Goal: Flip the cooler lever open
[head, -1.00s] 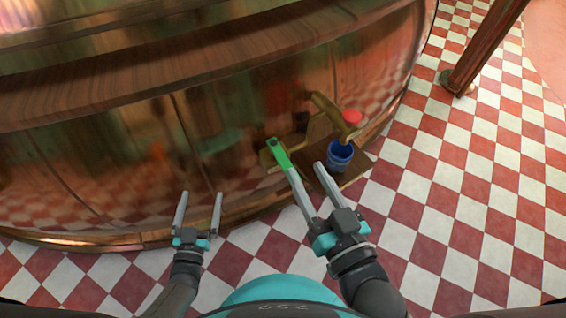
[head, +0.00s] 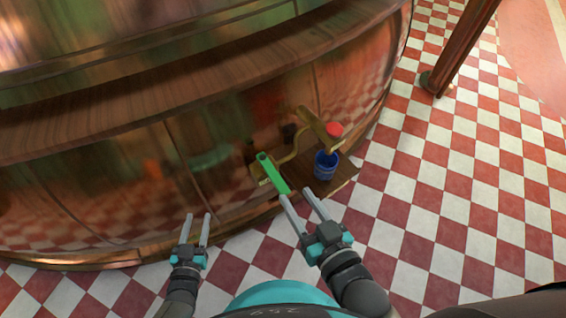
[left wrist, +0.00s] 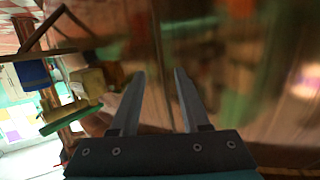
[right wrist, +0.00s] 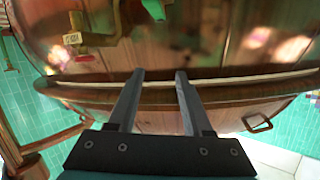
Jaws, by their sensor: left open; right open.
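The green lever (head: 273,174) sticks out from a brass fitting low on the copper kettle's side, pointing down and to the right in the head view. Part of a green piece (right wrist: 154,9) shows at the top edge of the right wrist view. My right gripper (head: 295,194) is open and empty, its fingertips just below the lever's free end; I cannot tell whether they touch. My left gripper (head: 198,214) is open and empty, to the left of the lever and in front of the kettle wall.
A brass tap with a red knob (head: 334,130) stands right of the lever. A blue cup (head: 325,166) sits under it on a wooden ledge (head: 343,178); the cup shows in the left wrist view (left wrist: 33,74). A wooden post (head: 462,50) stands at right. The checkered floor is clear.

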